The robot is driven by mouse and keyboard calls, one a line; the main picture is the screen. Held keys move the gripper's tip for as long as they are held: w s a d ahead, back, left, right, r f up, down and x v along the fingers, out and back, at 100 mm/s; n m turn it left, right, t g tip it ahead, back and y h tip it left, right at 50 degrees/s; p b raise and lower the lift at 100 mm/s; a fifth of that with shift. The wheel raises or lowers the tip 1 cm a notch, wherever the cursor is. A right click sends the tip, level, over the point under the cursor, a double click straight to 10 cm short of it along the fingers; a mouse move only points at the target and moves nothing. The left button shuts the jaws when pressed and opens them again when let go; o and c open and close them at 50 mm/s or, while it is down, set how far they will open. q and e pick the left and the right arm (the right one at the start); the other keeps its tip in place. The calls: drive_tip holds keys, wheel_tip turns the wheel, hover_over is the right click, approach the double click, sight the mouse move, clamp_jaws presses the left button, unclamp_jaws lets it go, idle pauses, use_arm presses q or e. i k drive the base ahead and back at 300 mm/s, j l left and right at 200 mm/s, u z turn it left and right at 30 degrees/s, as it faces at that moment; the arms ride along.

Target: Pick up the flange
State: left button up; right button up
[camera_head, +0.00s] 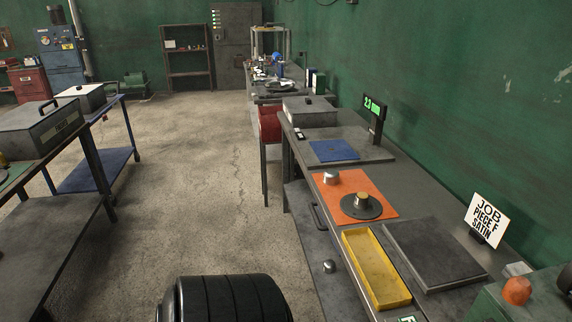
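The flange (375,209) looks like a dark round disc with a raised brass-coloured hub in its middle. It lies flat on an orange mat (344,185) on the workbench to the right. A small silver cylinder (331,177) stands on the same mat, behind and left of the flange, apart from it. Nothing is touching the flange from above. Neither of my grippers is in view.
A yellow tray (352,238) and a dark grey pad (436,252) lie nearer on the bench. A sign (487,220) reads "JOB PIECE F SATIN". A blue mat (334,151) and a display post (378,128) stand farther back. Open floor (210,180) lies left of the bench.

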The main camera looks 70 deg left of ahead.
sight(360, 206)
drive_tip(key=u, duration=1.7)
drive_tip(key=i+j+z, duration=0.1)
drive_tip(key=z, duration=0.3)
drive_tip(key=j+z, duration=0.25)
drive_tip(key=z, duration=0.2)
drive_tip(key=i+j+z, duration=0.1)
drive_tip(key=j+z, duration=0.15)
drive_tip(key=z, duration=0.15)
